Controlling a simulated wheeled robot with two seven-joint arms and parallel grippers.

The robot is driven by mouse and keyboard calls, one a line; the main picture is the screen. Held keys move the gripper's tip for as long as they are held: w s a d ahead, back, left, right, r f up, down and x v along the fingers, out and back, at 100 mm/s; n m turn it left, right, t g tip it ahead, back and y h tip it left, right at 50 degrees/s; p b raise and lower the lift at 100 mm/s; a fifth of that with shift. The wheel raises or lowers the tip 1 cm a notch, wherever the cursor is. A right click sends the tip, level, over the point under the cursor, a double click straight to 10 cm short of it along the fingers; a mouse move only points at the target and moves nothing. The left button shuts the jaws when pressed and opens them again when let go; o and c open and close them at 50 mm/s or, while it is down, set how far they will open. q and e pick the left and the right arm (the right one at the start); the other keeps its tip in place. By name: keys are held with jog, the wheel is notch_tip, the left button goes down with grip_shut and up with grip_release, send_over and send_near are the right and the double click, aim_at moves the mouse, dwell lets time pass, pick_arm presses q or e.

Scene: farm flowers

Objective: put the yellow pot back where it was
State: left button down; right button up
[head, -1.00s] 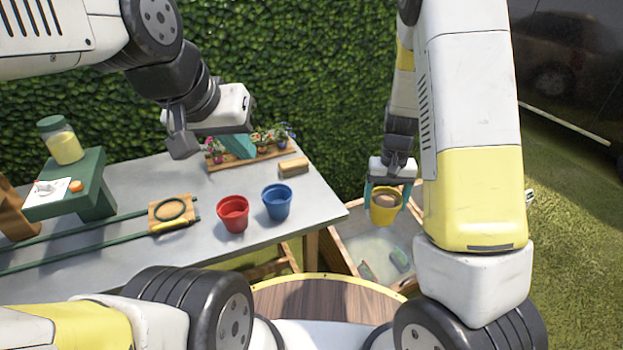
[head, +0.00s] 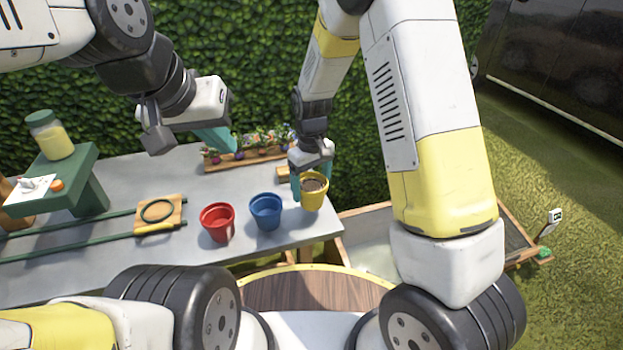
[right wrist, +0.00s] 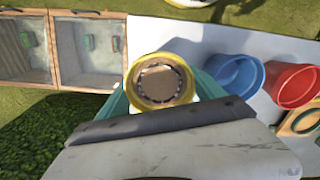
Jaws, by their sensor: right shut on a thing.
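The yellow pot (head: 313,192), filled with brown soil, is held upright by my right gripper (head: 312,185) at the right end of the grey table (head: 130,262). I cannot tell whether its base touches the table. In the right wrist view the yellow pot (right wrist: 160,82) sits between the teal fingers of the right gripper (right wrist: 160,95). The blue pot (head: 266,211) stands just left of it, and the red pot (head: 217,222) stands further left. My left gripper (head: 215,138) hangs over the back of the table, its teal fingers partly seen; its opening is unclear.
A flower planter (head: 245,158) stands at the table's back, with a brush-like block (head: 283,174) near it. A wooden crate (head: 365,232) lies right of the table. A green stand (head: 75,185) with a jar (head: 50,135) is at left. A rope board (head: 158,212) lies mid-table.

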jog(key=shift+f, duration=1.85)
jog(key=shift+f, duration=0.15)
jog(key=o, duration=1.8)
jog(key=s+d+r+m+t+y, duration=0.1)
jog(key=d+r, duration=0.1)
jog(key=r, duration=0.8)
jog(key=s+d+r+m, duration=0.1)
jog(key=s+d+r, duration=0.1)
jog(key=r, duration=0.7)
jog(key=s+d+r+m+t, duration=0.1)
jog(key=s+d+r, duration=0.2)
jog(key=s+r, duration=0.1)
jog(key=s+d+r+m+t, duration=0.2)
jog(key=s+d+r, duration=0.1)
jog(key=s, duration=0.4)
jog(key=s+d+r+m+t+y, duration=0.1)
jog(key=s+d+r+t, duration=0.1)
jog(key=s+d+r, duration=0.2)
jog(key=shift+s+d+r+m, duration=0.1)
jog(key=shift+s+r+m, duration=0.05)
jog(key=shift+s, duration=0.35)
jog(key=shift+s+d+r+m, duration=0.1)
jog(key=shift+s+r+m, duration=0.05)
jog(key=shift+s, duration=0.3)
